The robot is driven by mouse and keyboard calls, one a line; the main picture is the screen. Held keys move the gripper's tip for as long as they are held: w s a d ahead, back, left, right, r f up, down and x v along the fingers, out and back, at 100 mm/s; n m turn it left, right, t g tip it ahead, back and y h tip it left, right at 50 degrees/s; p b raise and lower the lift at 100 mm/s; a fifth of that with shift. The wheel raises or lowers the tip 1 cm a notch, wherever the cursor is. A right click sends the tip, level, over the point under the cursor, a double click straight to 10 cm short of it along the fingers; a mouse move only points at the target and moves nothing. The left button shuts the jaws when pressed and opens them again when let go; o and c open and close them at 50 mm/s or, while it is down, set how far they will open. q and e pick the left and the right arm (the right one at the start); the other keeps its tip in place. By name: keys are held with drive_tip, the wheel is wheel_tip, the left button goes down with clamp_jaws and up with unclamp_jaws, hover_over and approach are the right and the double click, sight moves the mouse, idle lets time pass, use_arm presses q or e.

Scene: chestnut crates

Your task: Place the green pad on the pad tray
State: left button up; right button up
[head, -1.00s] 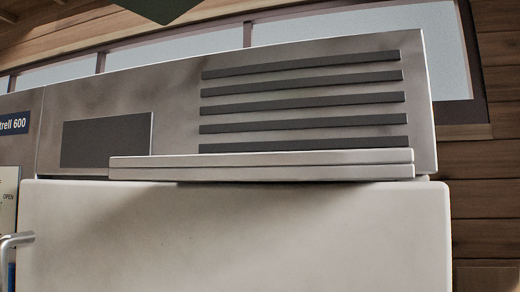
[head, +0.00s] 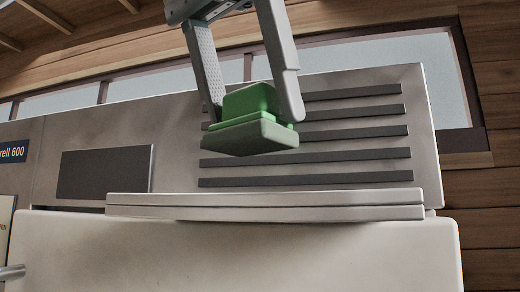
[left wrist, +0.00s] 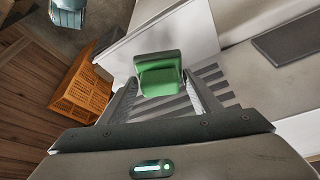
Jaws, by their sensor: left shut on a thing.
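My left gripper (head: 253,112) comes down from the top of the head view, shut on the green pad (head: 250,137). The pad has a wide flat base with a narrower block above it, held between the two fingers. It hangs slightly tilted in front of the slatted panel, with a visible gap above the pale ledge in the picture. The left wrist view also shows the pad (left wrist: 158,78) between the fingers. No part is clearly recognisable as the pad tray; whether the pale ledge (head: 265,206) is it, I cannot tell. My right gripper is out of view.
A grey machine panel (head: 425,140) with dark slats and a dark rectangle (head: 104,172) stands behind the ledge. A large pale front (head: 240,255) lies below. The left wrist view shows an orange crate (left wrist: 82,92) on the left and a blue-grey container (left wrist: 68,14) at the top.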

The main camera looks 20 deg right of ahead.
sight(262, 152)
use_arm(q)
drive_tip(key=shift+w+d+f, duration=0.5)
drive_tip(key=shift+d, duration=0.3)
drive_tip(key=shift+s+a, duration=0.15)
wheel_tip(262, 152, down, 2)
drive_tip(key=shift+f, duration=0.95)
drive_tip(key=shift+f, duration=0.1)
